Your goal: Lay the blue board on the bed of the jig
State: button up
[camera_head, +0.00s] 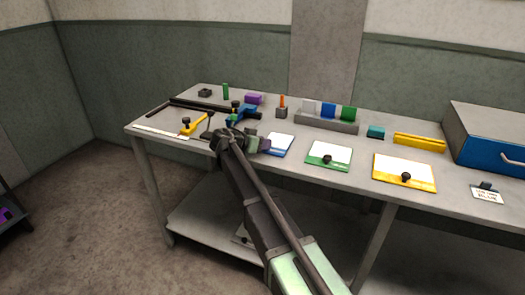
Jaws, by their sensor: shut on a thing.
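The blue board (277,146) is a white-topped plate with a blue edge, at the front of the bench in the left row of boards. My gripper (255,142) is at its left side and covers part of it. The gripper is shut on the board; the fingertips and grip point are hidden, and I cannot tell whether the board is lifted. The jig (202,104) appears to be the dark angled rails at the bench's left end, with a yellow clamp (197,123) and a blue clamp (244,114). Its bed shows no board.
Behind are a grey rack (312,119) of coloured blocks and a yellow bar (419,142). A blue-fronted box (480,147) stands far right. A white strip (160,132) lies front left.

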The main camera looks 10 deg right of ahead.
jog(key=o, duration=1)
jog(key=p+v, duration=0.4)
jog(key=v, duration=0.6)
jog(key=s+d+f+n+g+y, duration=0.2)
jog(key=s+d+f, duration=0.1)
jog(key=s, duration=0.4)
jog(key=s+d+f+n+g+y, duration=0.1)
jog(key=s+d+f+n+y, duration=0.2)
jog(key=s, duration=0.4)
jog(key=s+d+f+n+g+y, duration=0.1)
jog(key=s+d+f+g+y, duration=0.2)
jog(key=s, duration=0.4)
jog(key=s+n+y, duration=0.1)
jog(key=s, duration=0.2)
jog(key=s+f+n+y, duration=0.1)
jog(key=s+n+y, duration=0.1)
jog(key=s, duration=0.1)
jog(key=s+n+y, duration=0.1)
jog(key=s+n, duration=0.1)
jog(key=s, duration=0.2)
jog(key=shift+s+f+b, duration=0.1)
jog(key=shift+f+b, duration=0.2)
jog(key=shift+o, duration=0.4)
jog(key=shift+w+a, duration=0.15)
jog(key=shift+w, duration=0.05)
